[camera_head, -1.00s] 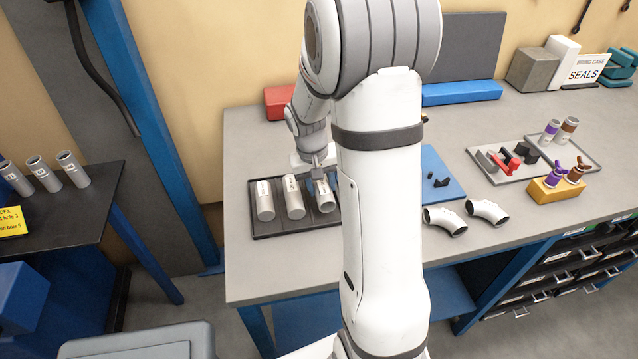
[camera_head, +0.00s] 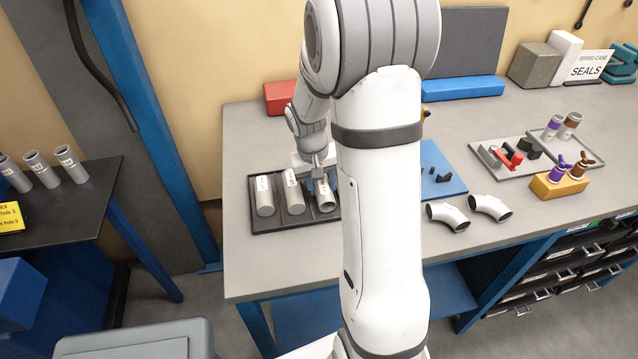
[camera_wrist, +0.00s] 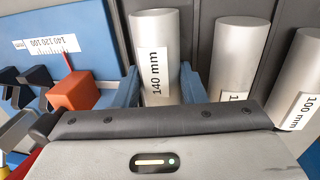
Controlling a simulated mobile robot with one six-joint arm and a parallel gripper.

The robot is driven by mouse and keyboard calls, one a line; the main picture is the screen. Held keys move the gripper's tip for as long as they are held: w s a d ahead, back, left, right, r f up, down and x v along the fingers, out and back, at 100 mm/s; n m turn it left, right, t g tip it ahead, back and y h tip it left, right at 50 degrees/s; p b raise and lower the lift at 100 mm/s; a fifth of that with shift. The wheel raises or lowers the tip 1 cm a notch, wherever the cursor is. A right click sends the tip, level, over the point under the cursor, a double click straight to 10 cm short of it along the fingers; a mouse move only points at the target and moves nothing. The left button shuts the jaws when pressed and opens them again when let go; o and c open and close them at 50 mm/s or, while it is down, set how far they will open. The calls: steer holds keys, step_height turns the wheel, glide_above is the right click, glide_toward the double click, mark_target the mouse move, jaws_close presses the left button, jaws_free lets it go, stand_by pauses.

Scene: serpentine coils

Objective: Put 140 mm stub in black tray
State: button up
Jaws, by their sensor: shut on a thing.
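The 140 mm stub (camera_wrist: 156,60) is a grey tube with a white label reading "140 mm" in the wrist view. My gripper (camera_wrist: 160,88) is shut on it, one blue-grey finger on each side. In the head view my gripper (camera_head: 321,178) is at the right end of the black tray (camera_head: 282,228), and the stub (camera_head: 326,200) lies in or just over that tray. I cannot tell whether it touches the tray floor. My arm hides the space to the right of it.
Two other grey stubs (camera_head: 264,197) (camera_head: 293,194) lie in the black tray to the left; one label (camera_wrist: 303,112) reads 100 mm. A blue mat (camera_head: 441,178), two pipe elbows (camera_head: 448,216) and a red block (camera_head: 279,97) are on the bench. The front left bench is clear.

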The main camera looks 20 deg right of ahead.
steer(key=o, duration=1.2)
steer(key=shift+o, duration=0.2)
steer(key=shift+f, duration=0.1)
